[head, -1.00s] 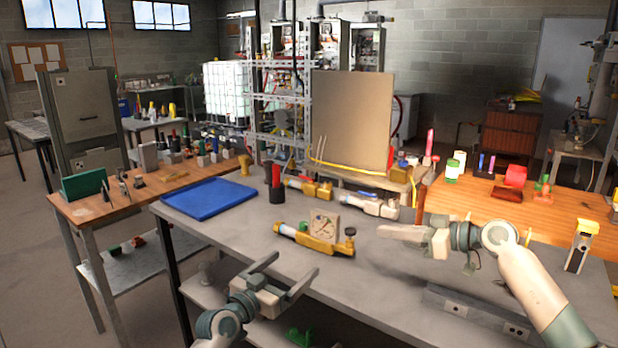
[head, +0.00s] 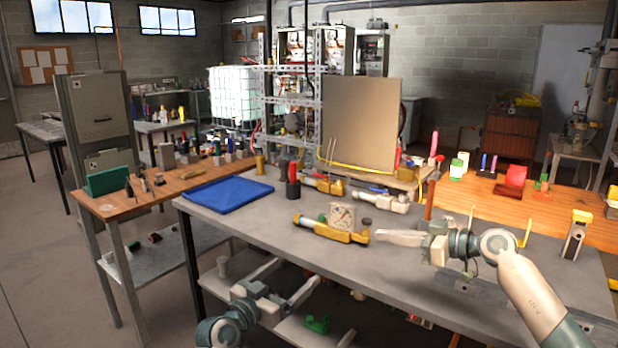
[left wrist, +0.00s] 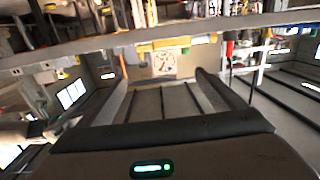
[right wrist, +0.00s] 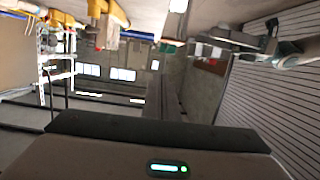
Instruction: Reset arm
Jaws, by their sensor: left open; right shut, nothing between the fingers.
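My left gripper (head: 285,290) is open and empty in the head view. It is low at the front edge of the grey workbench (head: 290,230), with its fingers apart; they also show spread in the left wrist view (left wrist: 165,95). My right gripper (head: 385,238) is above the right part of the bench, its fingers together and pointing left, with nothing between them.
A blue tray (head: 228,195) lies on the bench's left end. A black-and-red holder (head: 293,182) and more yellow tools (head: 322,185) stand behind. A lower shelf (head: 330,335) holds a green item (head: 317,324). The bench's front middle is clear.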

